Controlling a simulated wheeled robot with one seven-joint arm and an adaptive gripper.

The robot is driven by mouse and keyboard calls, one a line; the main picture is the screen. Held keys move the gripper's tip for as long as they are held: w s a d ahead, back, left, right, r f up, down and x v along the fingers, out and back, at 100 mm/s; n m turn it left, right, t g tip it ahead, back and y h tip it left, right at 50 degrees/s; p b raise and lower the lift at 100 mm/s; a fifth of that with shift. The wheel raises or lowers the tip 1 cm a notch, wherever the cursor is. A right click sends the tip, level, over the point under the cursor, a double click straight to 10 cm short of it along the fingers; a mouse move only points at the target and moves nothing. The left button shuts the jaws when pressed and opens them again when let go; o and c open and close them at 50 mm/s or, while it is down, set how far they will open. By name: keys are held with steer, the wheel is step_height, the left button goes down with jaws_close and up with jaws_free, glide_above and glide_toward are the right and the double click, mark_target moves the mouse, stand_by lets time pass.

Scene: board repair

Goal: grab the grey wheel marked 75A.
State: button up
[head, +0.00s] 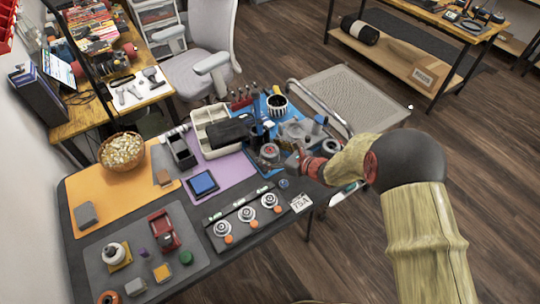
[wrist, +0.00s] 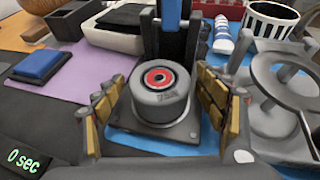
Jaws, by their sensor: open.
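The grey wheel (wrist: 158,105) has a red ring and dark hub on top, and faint markings on its front side that look like 75A. It stands on a dark square base in the wrist view; in the head view a grey wheel with a red centre (head: 269,151) shows just left of my gripper (head: 292,162). In the wrist view my gripper (wrist: 155,88) is open, with one yellow-padded finger on each side of the wheel. Gaps show between fingers and wheel, so I see no grip. A white card reading 75A (head: 302,203) lies at the table's front edge.
A grey ring-shaped fixture (wrist: 285,95) stands close to the right finger. A blue and black upright piece (wrist: 173,35) rises behind the wheel. A blue pad (wrist: 42,66) lies left. A panel with several wheels (head: 246,216) sits at the table's front.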

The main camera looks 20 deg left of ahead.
steer(key=shift+c, duration=0.9)
steer(key=c, duration=1.1)
steer(key=shift+r, duration=0.15)
steer(key=shift+c, duration=0.5)
